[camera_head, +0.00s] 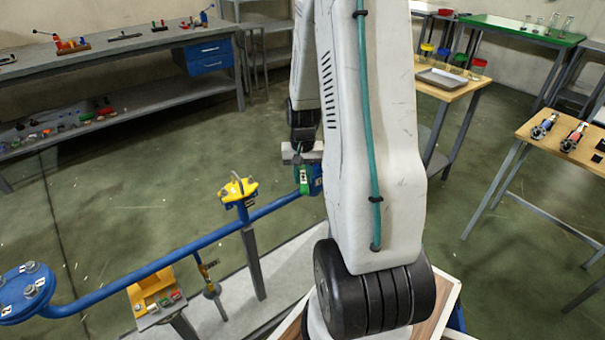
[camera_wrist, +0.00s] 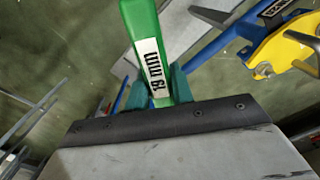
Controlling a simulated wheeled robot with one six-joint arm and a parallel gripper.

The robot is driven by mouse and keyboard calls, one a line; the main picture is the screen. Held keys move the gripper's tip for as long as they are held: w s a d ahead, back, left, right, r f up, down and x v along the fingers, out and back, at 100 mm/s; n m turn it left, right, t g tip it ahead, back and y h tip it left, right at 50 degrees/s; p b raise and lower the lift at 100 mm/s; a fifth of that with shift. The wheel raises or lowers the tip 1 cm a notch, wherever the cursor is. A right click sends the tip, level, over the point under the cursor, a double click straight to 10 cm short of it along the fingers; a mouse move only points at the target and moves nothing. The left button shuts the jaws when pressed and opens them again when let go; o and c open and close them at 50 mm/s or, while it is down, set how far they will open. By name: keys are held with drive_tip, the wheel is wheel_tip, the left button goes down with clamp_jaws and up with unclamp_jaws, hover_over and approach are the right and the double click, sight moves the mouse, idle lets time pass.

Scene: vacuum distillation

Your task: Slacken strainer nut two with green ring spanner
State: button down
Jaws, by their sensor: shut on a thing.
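My gripper (camera_head: 303,158) is shut on a green spanner (camera_wrist: 143,30), whose handle carries a white "19 mm" label in the wrist view. The spanner (camera_head: 304,181) points downward in the head view, in front of a blue fitting (camera_head: 316,178) at the far end of the blue pipe. Its ring end is out of the wrist view, so I cannot tell whether it touches anything. A round blue flanged cover (camera_head: 22,296) with several grey nuts lies at the left edge, well away from my gripper. I cannot tell which nut is number two.
A blue pipe (camera_head: 125,291) runs across the front, with a yellow clamp-like part (camera_head: 238,190) standing on it. A yellow-orange holder (camera_head: 153,287) with small coloured pieces stands below the pipe. A workbench (camera_head: 110,52) is at the back left; wooden tables stand right. The green floor between is open.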

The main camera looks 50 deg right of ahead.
drive_tip(key=shift+f, duration=1.1)
idle(0.4)
drive_tip(key=shift+s+d+n, duration=0.9)
drive_tip(key=shift+d+n, duration=0.1)
drive_tip(key=shift+d, duration=0.05)
drive_tip(key=shift+s+d+f+n, duration=0.1)
drive_tip(key=shift+s+d+n, duration=0.3)
drive_tip(key=shift+d+n, duration=0.15)
drive_tip(key=shift+s+d+n, duration=0.35)
drive_tip(key=shift+d+n, duration=0.1)
drive_tip(key=shift+d, duration=0.2)
